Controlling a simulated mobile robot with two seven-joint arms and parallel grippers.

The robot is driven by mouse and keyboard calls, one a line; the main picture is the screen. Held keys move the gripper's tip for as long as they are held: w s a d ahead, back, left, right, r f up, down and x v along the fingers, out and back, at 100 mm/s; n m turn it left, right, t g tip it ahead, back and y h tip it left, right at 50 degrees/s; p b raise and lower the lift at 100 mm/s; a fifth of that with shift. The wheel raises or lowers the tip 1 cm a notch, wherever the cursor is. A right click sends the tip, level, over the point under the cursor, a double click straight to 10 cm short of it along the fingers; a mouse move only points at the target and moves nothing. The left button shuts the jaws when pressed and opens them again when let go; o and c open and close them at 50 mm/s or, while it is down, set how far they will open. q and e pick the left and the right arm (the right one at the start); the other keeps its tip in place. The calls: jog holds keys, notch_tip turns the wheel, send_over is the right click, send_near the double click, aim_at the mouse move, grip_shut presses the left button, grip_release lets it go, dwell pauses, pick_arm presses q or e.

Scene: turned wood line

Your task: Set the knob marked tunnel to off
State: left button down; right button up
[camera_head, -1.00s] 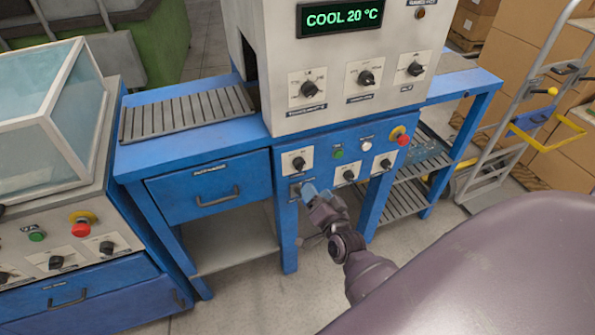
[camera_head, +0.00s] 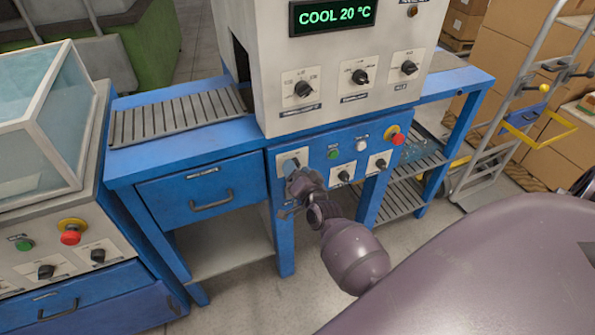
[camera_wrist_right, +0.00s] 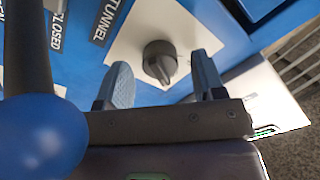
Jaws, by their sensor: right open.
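A dark round knob (camera_wrist_right: 160,60) with a ridge grip sits on a white plate, beside the label TUNNEL (camera_wrist_right: 108,18) in the right wrist view. My right gripper (camera_wrist_right: 163,82) is open, with one finger on each side of the knob; I cannot tell whether they touch it. In the head view my right gripper (camera_head: 294,172) is at the left end of the blue control panel (camera_head: 315,142) and hides most of the knob. The plate's markings and the knob's exact setting are not readable. My left gripper is not in view.
A dark rod with a blue ball (camera_wrist_right: 40,135) stands close at the left in the wrist view, near a plate marked CLOSED (camera_wrist_right: 58,30). The panel also has a green button (camera_head: 333,154), a red stop button (camera_head: 398,139) and other knobs. A drawer (camera_head: 205,190) is at left.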

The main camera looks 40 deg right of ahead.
jog(key=c, duration=0.9)
jog(key=shift+n+p, duration=1.7)
jog(key=shift+n, duration=4.2)
jog(key=shift+f, duration=0.1)
jog(key=o, duration=0.9)
